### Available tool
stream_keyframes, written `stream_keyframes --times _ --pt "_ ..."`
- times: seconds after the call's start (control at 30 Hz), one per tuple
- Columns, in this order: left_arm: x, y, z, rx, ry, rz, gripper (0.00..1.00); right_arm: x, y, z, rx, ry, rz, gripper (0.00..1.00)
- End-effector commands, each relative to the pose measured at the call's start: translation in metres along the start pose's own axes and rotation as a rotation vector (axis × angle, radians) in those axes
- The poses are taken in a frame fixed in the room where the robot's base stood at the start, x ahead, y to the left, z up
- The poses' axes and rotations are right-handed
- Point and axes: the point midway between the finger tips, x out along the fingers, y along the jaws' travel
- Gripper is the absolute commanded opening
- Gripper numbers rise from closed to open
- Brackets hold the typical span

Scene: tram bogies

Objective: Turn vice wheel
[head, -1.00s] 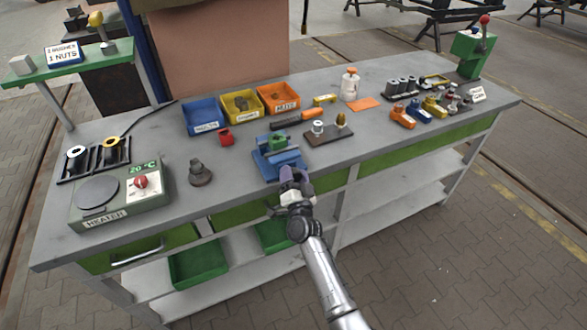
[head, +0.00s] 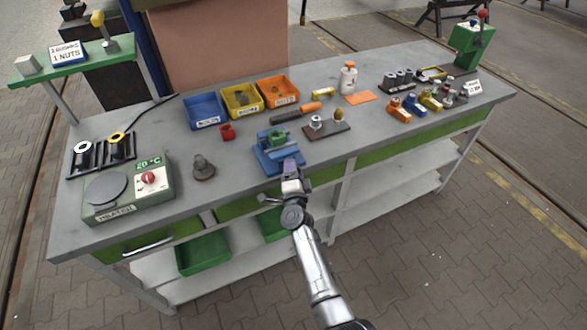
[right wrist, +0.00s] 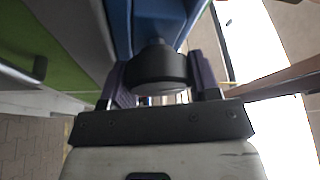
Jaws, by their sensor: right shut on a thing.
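The blue vice (head: 278,152) with a green part in its jaws (head: 277,138) stands at the front edge of the workbench. The vice wheel is a dark round knob (right wrist: 160,70) on the vice's front in the right wrist view. In the head view my gripper hides the wheel. My right gripper (head: 291,167) reaches the vice's front from below. In the right wrist view its purple fingers (right wrist: 160,84) are on both sides of the wheel, shut on it. My left gripper is out of view.
The grey workbench (head: 235,170) holds a heater (head: 130,193) and a dark stepped part (head: 203,168) left of the vice. A dark board with small parts (head: 327,130) is to the right. Blue, yellow and orange bins (head: 204,112) stand behind. A red cup (head: 227,132) is nearby.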

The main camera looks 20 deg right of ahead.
Motion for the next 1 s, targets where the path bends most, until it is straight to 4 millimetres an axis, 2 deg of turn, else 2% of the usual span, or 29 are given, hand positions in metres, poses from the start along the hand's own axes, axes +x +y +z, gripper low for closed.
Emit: stream_keyframes --times 0.43,0.47,0.7,1.0 --pt "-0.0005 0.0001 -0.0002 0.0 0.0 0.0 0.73 0.0002 -0.0002 0.0001 0.007 -0.001 0.002 0.32" --pt "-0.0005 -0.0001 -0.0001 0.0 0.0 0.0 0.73 0.0002 -0.0002 0.0001 0.007 -0.001 0.002 0.59" --pt "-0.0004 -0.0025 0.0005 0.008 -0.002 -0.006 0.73 0.0 0.0005 0.0001 0.006 -0.001 0.003 0.81" --pt "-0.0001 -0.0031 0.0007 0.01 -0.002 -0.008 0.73 -0.0007 0.0035 0.0002 0.005 -0.002 0.008 0.81"
